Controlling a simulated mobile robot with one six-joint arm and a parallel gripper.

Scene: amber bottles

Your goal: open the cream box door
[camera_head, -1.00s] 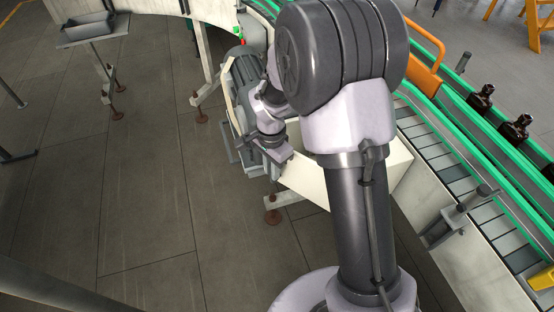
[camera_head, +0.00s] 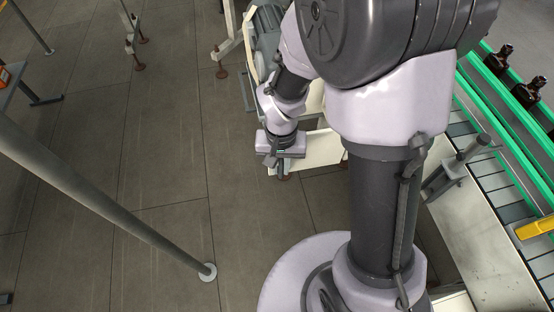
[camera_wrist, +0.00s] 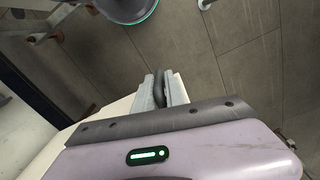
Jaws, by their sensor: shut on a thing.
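The cream box door (camera_head: 322,150) is a pale panel in the head view, running right from my gripper until my arm covers it. A dark gap lies between it and the cream box (camera_head: 314,98), so the door looks swung partly out. My gripper (camera_head: 281,170) is at the door's left end. In the wrist view my gripper (camera_wrist: 161,90) is shut on a dark handle (camera_wrist: 158,84) at the edge of the cream door (camera_wrist: 112,112). My arm hides most of the box and the hinge side.
A grey motor (camera_head: 266,36) sits behind the box. The conveyor (camera_head: 500,120) with amber bottles (camera_head: 498,58) runs along the right. A slanted grey pole (camera_head: 110,200) stands on the left. The tiled floor (camera_head: 160,130) between is largely clear.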

